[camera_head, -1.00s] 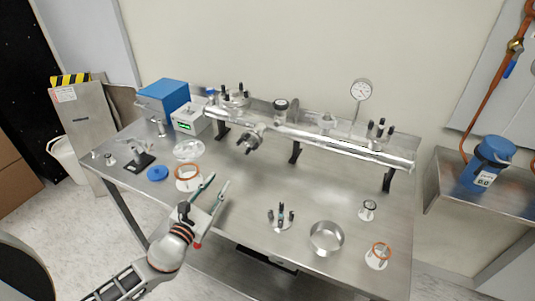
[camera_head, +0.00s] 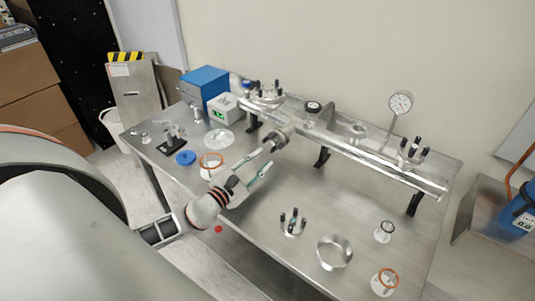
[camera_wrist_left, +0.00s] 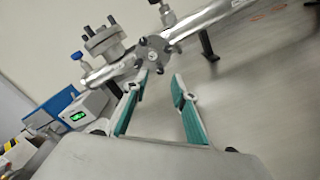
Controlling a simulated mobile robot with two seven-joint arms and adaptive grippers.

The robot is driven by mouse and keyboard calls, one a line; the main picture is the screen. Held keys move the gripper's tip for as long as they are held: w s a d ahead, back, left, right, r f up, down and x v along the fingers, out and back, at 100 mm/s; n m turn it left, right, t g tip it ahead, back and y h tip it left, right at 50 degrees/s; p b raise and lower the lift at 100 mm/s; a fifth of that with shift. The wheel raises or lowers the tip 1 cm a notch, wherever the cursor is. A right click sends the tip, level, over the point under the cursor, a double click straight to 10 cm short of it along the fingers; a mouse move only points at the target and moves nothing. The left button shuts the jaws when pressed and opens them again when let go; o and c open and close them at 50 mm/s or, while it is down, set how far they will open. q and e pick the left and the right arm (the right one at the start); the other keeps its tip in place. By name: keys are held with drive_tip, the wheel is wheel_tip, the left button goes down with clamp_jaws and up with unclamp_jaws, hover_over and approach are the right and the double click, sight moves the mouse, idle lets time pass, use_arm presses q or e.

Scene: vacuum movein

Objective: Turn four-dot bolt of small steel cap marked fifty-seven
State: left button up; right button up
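A small steel cap (camera_head: 283,137) closes a short port on the near side of the steel pipe (camera_head: 350,148). In the left wrist view the cap (camera_wrist_left: 152,55) shows several dark bolts around its rim. I cannot read a number or dots on it. My left gripper (camera_head: 264,158) is open, with the fingertips just short of the cap, and nothing shows between them. In the left wrist view the open fingers (camera_wrist_left: 160,82) with green pads point at the cap, slightly below it. My right gripper is not in view.
A flange with upright bolts (camera_head: 268,94) tops the pipe's left end. A gauge (camera_head: 401,103) stands behind the pipe. The table's middle is mostly clear.

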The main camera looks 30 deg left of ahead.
sight(270, 152)
use_arm(q)
drive_tip(key=shift+w+d, duration=0.15)
drive_tip(key=shift+w, duration=1.55)
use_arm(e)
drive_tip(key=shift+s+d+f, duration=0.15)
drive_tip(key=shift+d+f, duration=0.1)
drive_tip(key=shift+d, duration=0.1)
use_arm(q)
clamp_jaws()
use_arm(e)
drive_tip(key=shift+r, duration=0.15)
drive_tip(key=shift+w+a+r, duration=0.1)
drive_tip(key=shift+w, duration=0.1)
use_arm(q)
drive_tip(key=shift+n, duration=0.3)
